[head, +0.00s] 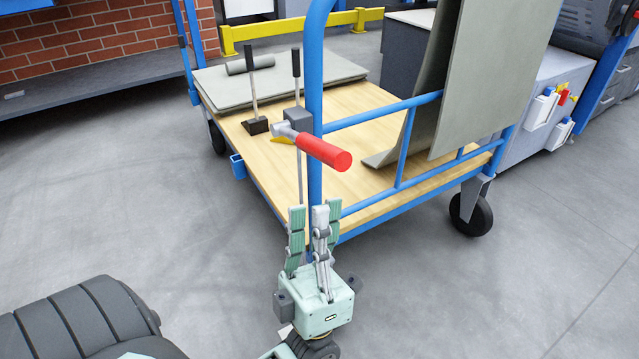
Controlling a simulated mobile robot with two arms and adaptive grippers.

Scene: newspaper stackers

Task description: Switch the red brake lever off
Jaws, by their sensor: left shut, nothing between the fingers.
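The red brake lever (323,151) is a red cylindrical grip on a grey bracket (298,121). It is mounted on the blue upright post of a cart and points to the right and towards me, tilted slightly down. My left gripper (315,209) is below the lever in the picture, with its fingers pointing up towards it. It is shut and holds nothing. A gap shows between the fingertips and the red grip. The gripper covers the lower part of the blue post. My right gripper is not in view.
The blue-framed cart (402,180) has a wooden deck with flat grey sheets (285,80) and upright grey panels (490,75). Two black-handled tools (254,110) stand on the deck. A yellow rail (300,27) is behind. Grey floor is free left and front.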

